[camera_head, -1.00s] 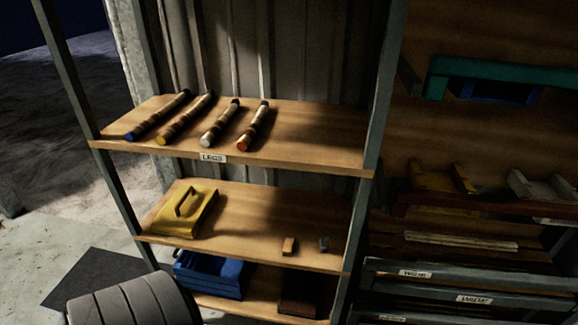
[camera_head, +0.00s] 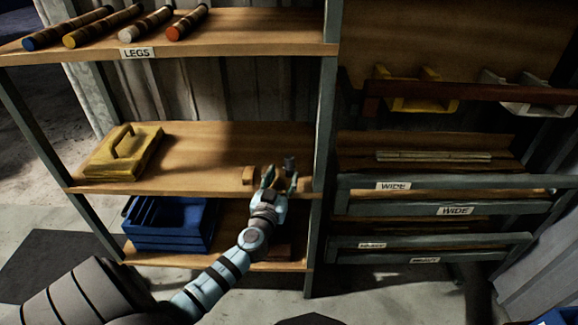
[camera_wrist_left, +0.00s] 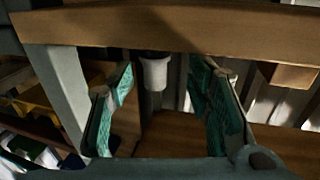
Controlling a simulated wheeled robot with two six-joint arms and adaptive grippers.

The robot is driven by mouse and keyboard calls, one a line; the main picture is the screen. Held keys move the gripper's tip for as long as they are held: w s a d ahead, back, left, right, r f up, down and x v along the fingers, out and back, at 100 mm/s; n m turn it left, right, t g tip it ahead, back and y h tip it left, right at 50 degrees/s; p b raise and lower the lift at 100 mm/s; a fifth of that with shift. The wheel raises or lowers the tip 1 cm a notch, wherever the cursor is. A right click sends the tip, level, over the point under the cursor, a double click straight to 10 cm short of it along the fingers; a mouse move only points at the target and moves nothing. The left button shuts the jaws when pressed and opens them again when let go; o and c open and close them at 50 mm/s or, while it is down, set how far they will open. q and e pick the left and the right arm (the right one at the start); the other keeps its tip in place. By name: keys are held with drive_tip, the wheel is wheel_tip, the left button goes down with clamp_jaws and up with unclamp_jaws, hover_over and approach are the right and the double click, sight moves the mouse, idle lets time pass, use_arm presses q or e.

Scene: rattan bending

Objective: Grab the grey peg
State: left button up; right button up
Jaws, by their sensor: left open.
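The small grey peg (camera_head: 290,163) stands on the middle shelf, near its right end by the post. My left gripper (camera_head: 281,178) is at the front edge of that shelf, just in front of the peg. In the left wrist view the pale grey peg (camera_wrist_left: 154,72) shows between the two open green-padded fingers, nearer the left one. The fingers look clear of it, and nothing is held. My right gripper is not in view.
A small wooden block (camera_head: 248,175) sits just left of the peg. A yellow handled tool (camera_head: 122,152) lies at the shelf's left. A blue bin (camera_head: 170,228) is below. The right shelf post (camera_head: 327,130) is close to the gripper. The shelf's middle is clear.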

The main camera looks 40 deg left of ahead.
sight(288, 166)
use_arm(q)
drive_tip(key=x, duration=0.3)
drive_tip(key=r+x, duration=0.1)
drive_tip(key=x, duration=0.1)
drive_tip(key=shift+w+d, duration=0.2)
drive_tip(key=shift+w, duration=0.1)
drive_tip(key=shift+s, duration=0.1)
drive_tip(key=c, duration=1)
drive_tip(key=shift+r+p, duration=0.15)
drive_tip(key=shift+p, duration=0.15)
